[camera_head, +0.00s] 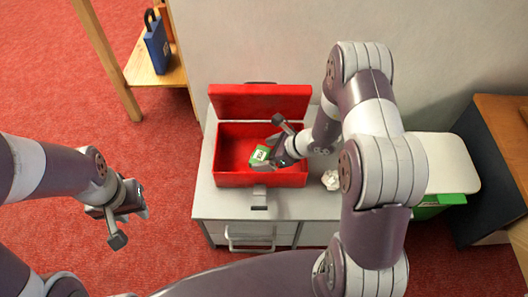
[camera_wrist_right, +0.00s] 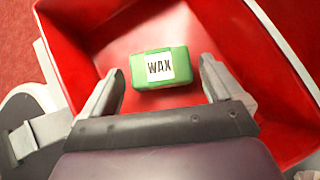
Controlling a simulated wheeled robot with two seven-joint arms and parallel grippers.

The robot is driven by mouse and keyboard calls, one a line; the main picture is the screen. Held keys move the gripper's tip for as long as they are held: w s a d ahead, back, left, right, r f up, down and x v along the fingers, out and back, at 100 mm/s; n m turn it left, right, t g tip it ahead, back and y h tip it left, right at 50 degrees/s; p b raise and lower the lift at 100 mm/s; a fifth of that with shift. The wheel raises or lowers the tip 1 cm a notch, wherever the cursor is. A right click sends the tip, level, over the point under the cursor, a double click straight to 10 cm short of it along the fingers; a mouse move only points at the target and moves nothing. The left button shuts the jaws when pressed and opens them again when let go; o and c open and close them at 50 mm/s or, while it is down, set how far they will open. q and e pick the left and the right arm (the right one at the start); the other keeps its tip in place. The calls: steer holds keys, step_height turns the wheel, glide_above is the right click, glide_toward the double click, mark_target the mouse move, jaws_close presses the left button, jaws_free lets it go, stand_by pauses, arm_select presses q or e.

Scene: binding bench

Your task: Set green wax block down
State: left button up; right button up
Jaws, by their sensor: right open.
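The green wax block (camera_head: 260,154) with a white label lies inside the open red box (camera_head: 262,180). In the right wrist view the wax block (camera_wrist_right: 159,68) shows its "WAX" label and rests on the red floor of the box, in front of my right gripper's fingers. My right gripper (camera_head: 280,155) reaches into the box from the right. Its two fingers (camera_wrist_right: 160,85) are spread apart, with a gap on each side of the block. My left gripper (camera_head: 140,207) hangs over the red carpet at the left, away from the box; its finger gap is not clear.
The box stands on a grey drawer cabinet (camera_head: 205,200), its lid (camera_head: 260,102) raised at the back. A crumpled white paper (camera_head: 331,180) lies right of the box. A green bin with a white lid (camera_head: 448,165) stands further right. A wooden shelf holds a blue item (camera_head: 157,45).

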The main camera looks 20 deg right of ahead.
steer(key=p+v, duration=0.4)
steer(key=v, duration=0.6)
steer(key=s+a+r+n+g+h, duration=0.1)
steer(key=s+r+n, duration=0.5)
steer(key=n, duration=0.7)
steer(key=s+a+r+n+g+h, duration=0.1)
steer(key=s+r+n+g+h, duration=0.2)
steer(key=n, duration=1)
steer(key=s+r+h, duration=0.3)
steer(key=r, duration=0.1)
steer(key=shift+a, duration=0.25)
